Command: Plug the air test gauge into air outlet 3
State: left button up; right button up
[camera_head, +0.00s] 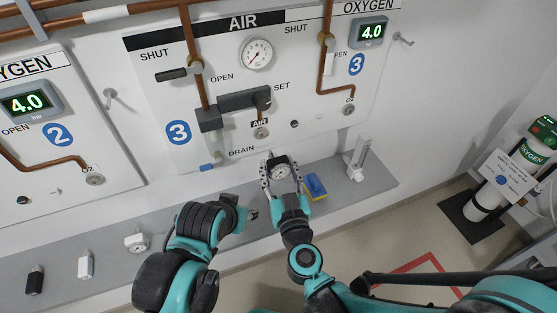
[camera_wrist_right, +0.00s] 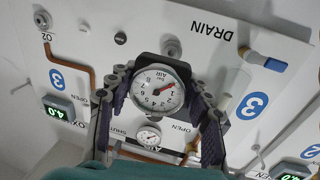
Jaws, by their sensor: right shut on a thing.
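The air test gauge (camera_head: 280,170), a round white dial in a dark body, is held between the fingers of my right gripper (camera_head: 281,172). Its "Air" dial faces the camera in the right wrist view (camera_wrist_right: 158,90), with the gripper's fingers (camera_wrist_right: 160,105) on both sides. Air outlet 3 (camera_head: 261,132) is the round metal socket under the AIR label. It also shows in the wrist view (camera_wrist_right: 171,47), just beyond the gauge. The gauge is below the outlet in the head view, with a gap between them. My left gripper (camera_head: 248,213) is low, left of the right one; its opening is unclear.
A grey shelf (camera_head: 210,191) runs below the panel. It bears a blue and yellow block (camera_head: 315,187), a white stand (camera_head: 356,160), a white round gauge-like item (camera_head: 136,241) and small plugs. The blue-tipped drain (camera_head: 207,167) sticks out left of the outlet. A green-topped cylinder (camera_head: 507,175) stands right.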

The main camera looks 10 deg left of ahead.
aim_at(271, 156)
jog(key=shift+a+x, duration=0.2)
jog(key=shift+x, duration=1.15)
jog(key=shift+a+x, duration=0.25)
jog(key=shift+x, duration=1.15)
jog(key=shift+w+a, duration=0.7)
jog(key=shift+w, duration=0.2)
jog(key=o, duration=1.7)
jog(key=shift+c, duration=0.2)
